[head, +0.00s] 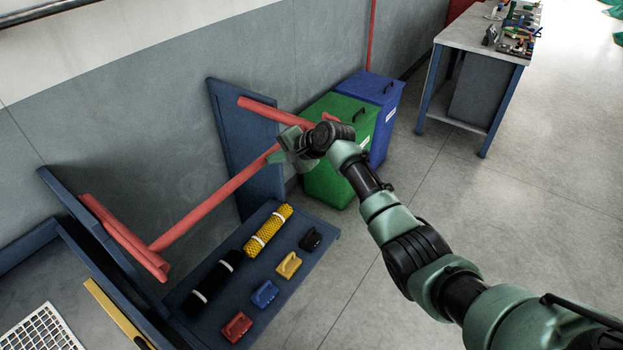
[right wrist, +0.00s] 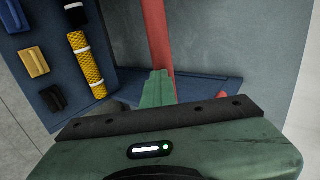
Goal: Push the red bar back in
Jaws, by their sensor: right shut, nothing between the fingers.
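The long red bar (head: 215,197) slants across the blue rack, above its shelf. Its left end meets a red rail (head: 125,238) on the left side panel. Its right end runs up behind my right gripper (head: 278,157), near a second red rail (head: 258,108) at the right panel, so the join there is hidden. In the right wrist view the bar (right wrist: 157,35) runs down behind the shut, empty fingers (right wrist: 158,88). The fingertips overlap the bar in the picture; I cannot tell whether they touch it. My left gripper is out of view.
The rack's shelf (head: 322,236) holds a yellow mesh roll (head: 268,231), a black roll (head: 213,283) and several small coloured blocks. A green bin (head: 325,180) and a blue bin (head: 372,92) stand behind my right wrist.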

